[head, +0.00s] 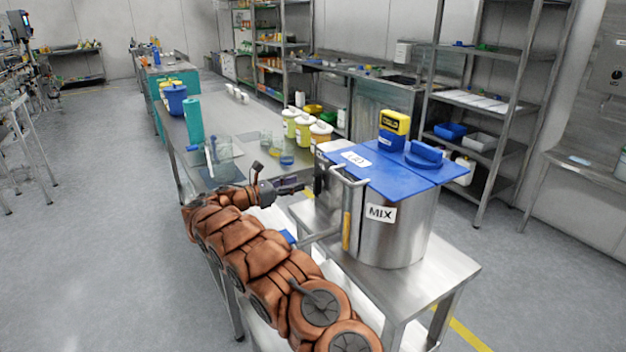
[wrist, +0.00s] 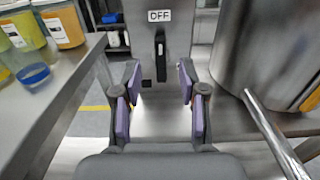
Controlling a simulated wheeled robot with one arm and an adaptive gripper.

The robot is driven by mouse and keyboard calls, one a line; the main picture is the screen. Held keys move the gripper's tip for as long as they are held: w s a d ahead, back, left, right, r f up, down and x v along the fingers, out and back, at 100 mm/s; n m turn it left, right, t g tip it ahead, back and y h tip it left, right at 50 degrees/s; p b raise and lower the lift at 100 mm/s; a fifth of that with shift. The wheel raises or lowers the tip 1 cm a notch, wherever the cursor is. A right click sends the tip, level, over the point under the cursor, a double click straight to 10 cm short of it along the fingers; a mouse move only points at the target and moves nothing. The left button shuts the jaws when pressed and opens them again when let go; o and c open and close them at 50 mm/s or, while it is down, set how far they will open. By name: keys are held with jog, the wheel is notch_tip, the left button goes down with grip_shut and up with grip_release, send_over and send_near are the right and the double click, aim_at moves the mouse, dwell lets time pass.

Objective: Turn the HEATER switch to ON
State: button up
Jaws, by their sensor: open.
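A black switch (wrist: 160,62) sits on a grey metal panel (wrist: 181,30) in the wrist view, below a white label reading OFF (wrist: 159,15). No HEATER or ON lettering is readable. My gripper (wrist: 158,84) is open, its purple pads either side of the lower part of the switch in the picture, with nothing between them. I cannot tell whether it touches the panel. In the head view my gripper (head: 296,187) reaches towards the left side of the steel vessel marked MIX (head: 400,235), close to the panel, and the switch is hard to make out.
A metal handle bar (wrist: 272,135) runs at the right in the wrist view. A steel table with jars (wrist: 65,22) stands at the left.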

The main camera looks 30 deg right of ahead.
aim_at(314, 178)
jog(key=d, duration=0.7)
jog(key=shift+s+d+p, duration=0.15)
jog(key=shift+s+p, duration=0.1)
jog(key=shift+p, duration=0.1)
grip_shut()
